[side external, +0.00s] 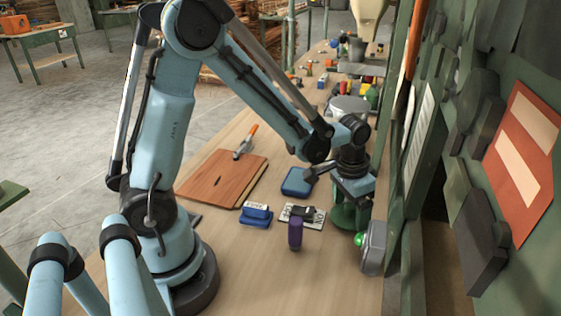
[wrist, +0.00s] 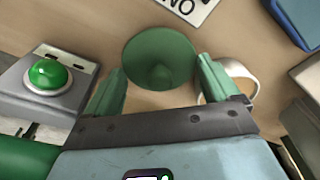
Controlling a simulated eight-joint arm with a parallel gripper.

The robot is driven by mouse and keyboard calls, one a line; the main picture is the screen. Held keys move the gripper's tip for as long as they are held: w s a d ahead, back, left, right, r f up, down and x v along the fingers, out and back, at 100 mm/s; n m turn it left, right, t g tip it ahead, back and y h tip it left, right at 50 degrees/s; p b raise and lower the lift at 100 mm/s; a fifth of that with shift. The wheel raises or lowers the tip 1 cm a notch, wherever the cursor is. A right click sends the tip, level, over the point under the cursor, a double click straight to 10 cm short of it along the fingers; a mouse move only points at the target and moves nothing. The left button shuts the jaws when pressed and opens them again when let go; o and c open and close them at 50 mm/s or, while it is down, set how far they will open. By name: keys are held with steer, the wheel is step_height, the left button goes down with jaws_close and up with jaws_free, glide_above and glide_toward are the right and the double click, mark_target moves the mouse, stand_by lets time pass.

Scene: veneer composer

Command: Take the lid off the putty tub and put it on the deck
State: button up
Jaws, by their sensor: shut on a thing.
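My gripper (side external: 350,208) is low over the right side of the bench, with its green fingers pointing down. In the side view I cannot separate the lid from the green fingers. I cannot make out the putty tub for certain. A pale curved rim or loop (wrist: 250,74) shows behind the right finger, mostly hidden.
A grey box with a green button (wrist: 47,75) stands close by on the left in the wrist view. A purple object (side external: 295,234), a printed card (side external: 318,216) and a blue case (side external: 297,182) lie nearby. A brown board (side external: 222,178) lies further left. The bench front is clear.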

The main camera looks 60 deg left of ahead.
steer(key=shift+f, duration=0.75)
stand_by(1.6)
steer(key=o, duration=0.8)
steer(key=shift+c, duration=0.2)
steer(key=shift+r, duration=3.5)
